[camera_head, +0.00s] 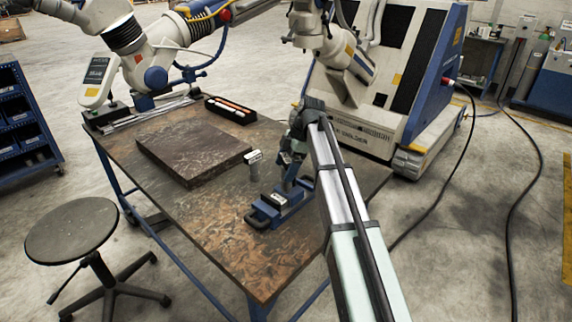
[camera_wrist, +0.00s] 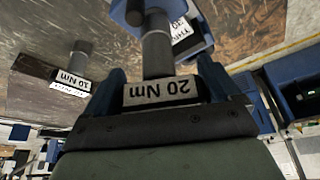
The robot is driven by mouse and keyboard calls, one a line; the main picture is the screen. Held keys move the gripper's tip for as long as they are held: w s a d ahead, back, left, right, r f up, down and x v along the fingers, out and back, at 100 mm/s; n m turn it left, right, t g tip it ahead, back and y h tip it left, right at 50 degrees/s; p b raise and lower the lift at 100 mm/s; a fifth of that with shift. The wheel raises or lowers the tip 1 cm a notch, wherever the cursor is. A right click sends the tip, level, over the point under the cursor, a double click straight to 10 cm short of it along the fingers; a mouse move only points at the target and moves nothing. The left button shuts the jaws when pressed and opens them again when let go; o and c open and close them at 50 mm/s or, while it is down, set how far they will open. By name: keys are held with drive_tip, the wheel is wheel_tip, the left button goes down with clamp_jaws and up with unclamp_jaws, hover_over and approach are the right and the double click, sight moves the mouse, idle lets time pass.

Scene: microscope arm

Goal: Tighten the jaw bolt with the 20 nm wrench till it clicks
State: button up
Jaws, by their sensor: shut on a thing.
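My gripper (camera_wrist: 162,85) is shut on a grey cylindrical wrench (camera_wrist: 157,52) whose white tag reads "20 Nm", upside down in the wrist view. In the head view my gripper (camera_head: 291,170) is above the blue vise (camera_head: 277,210) near the table's right edge. The wrench's far end meets dark blue parts of the vise (camera_wrist: 192,45) in the wrist view. I cannot tell whether it is seated on the jaw bolt, which is hidden. A second grey tool (camera_head: 255,172) with a white tag stands upright left of the vise; it also shows in the wrist view (camera_wrist: 80,62).
A thick dark plate (camera_head: 195,148) lies on the brown table (camera_head: 215,230). Behind it is a black tray (camera_head: 231,111) with orange and white sticks. Another robot arm (camera_head: 165,55) stands at the back left. A stool (camera_head: 72,230) is at the left. The table front is clear.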

drive_tip(key=shift+f, duration=0.5)
idle(0.4)
drive_tip(key=shift+s+m+t, duration=0.15)
drive_tip(key=shift+m+t, duration=0.25)
drive_tip(key=shift+m, duration=0.6)
drive_tip(key=shift+m+t, duration=0.4)
drive_tip(key=shift+m, duration=0.6)
drive_tip(key=shift+m+t, duration=0.4)
drive_tip(key=shift+m, duration=0.7)
drive_tip(key=shift+m+t, duration=0.4)
drive_tip(key=shift+m, duration=0.5)
